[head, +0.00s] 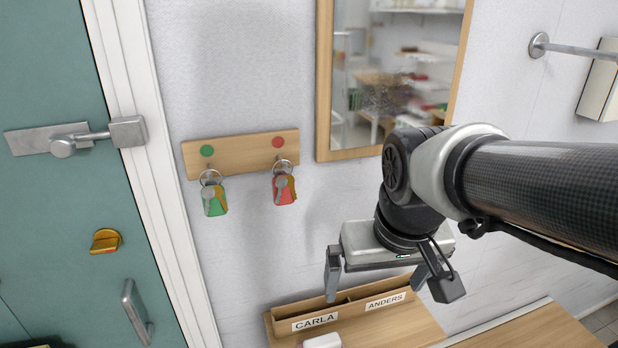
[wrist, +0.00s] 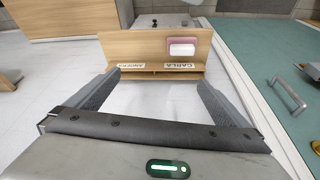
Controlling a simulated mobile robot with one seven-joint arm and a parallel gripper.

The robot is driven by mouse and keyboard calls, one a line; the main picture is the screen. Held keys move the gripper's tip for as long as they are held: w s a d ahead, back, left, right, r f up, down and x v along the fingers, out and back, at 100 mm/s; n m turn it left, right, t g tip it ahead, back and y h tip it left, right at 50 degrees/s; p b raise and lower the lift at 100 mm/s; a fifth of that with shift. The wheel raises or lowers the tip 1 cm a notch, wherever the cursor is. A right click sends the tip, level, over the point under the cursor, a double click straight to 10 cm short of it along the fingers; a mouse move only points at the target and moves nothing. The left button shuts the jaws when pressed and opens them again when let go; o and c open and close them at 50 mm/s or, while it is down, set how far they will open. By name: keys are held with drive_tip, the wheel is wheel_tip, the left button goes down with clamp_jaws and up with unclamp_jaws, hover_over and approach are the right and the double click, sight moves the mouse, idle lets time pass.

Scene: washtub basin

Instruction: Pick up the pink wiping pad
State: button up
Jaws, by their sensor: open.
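The pink wiping pad (wrist: 182,47) lies on the wooden shelf top in the wrist view, with a white block-like part on a pink base. In the head view only a slice of the pad (head: 322,343) shows at the bottom edge, below the CARLA label. My gripper (head: 390,284) is open and empty above the labelled wooden holder, with its fingers pointing down. In the wrist view my gripper (wrist: 158,80) has its fingers spread wide, and the pad is beyond the fingertips, apart from them and toward the right finger's side.
The wooden holder (head: 340,313) with CARLA and ANDERS labels stands against the wall. Above it are a key board (head: 240,152) with green and red tagged keys and a wood-framed mirror (head: 325,80). A teal door (head: 50,200) with metal handles is at left.

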sight(322, 340)
drive_tip(key=w+a+f+g+b, duration=0.1)
drive_tip(key=w+a+f, duration=0.1)
drive_tip(key=f, duration=0.3)
drive_tip(key=w+a+f+n+g+b, duration=0.1)
drive_tip(key=w+a+f+b, duration=0.1)
drive_tip(key=f, duration=0.4)
drive_tip(key=w+a+f+n+g+b, duration=0.1)
drive_tip(key=a+f, duration=0.2)
drive_tip(key=f, duration=0.2)
drive_tip(key=shift+w+a+f+g, duration=0.3)
drive_tip(key=shift+w+a, duration=0.1)
drive_tip(key=f, duration=0.3)
drive_tip(key=f+b, duration=0.1)
drive_tip(key=f, duration=0.3)
drive_tip(key=shift+d+f, duration=0.2)
drive_tip(key=shift+f, duration=0.1)
drive_tip(key=c, duration=1.3)
drive_tip(key=shift+o, duration=0.2)
wheel_tip(322, 340, up, 10)
drive_tip(key=shift+r+p, duration=0.1)
drive_tip(key=shift+p, duration=0.45)
